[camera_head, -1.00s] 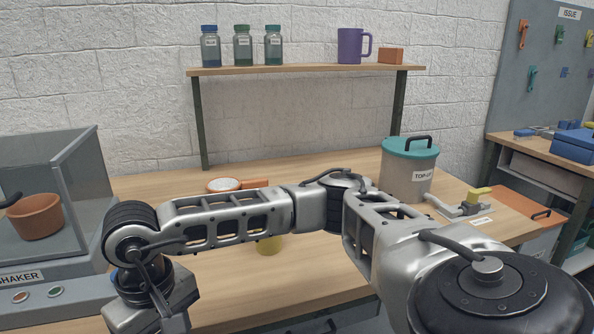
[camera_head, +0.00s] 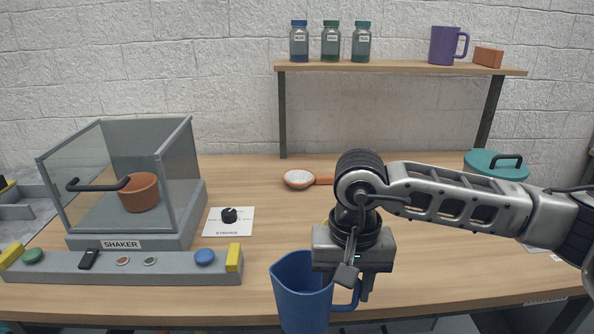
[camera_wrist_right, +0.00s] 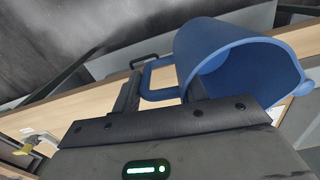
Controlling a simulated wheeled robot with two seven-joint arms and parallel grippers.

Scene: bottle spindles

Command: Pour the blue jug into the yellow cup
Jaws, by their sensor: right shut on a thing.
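The blue jug (camera_head: 298,290) is in front of the table's near edge in the head view, roughly upright, its base near the bottom of the picture. My right gripper (camera_head: 358,285) is shut on its handle, right of the jug body. In the right wrist view the jug (camera_wrist_right: 230,50) shows its open mouth, and the gripper fingers (camera_wrist_right: 163,92) are at the handle (camera_wrist_right: 155,80). I cannot see what is inside it. The yellow cup is almost wholly hidden behind my right wrist in the head view. My left gripper is not in view.
A shaker (camera_head: 125,243) with a brown pot (camera_head: 139,192) stands at the left, beside a dial card (camera_head: 229,222). A shelf (camera_head: 400,68) holds bottles and a purple mug (camera_head: 446,45).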

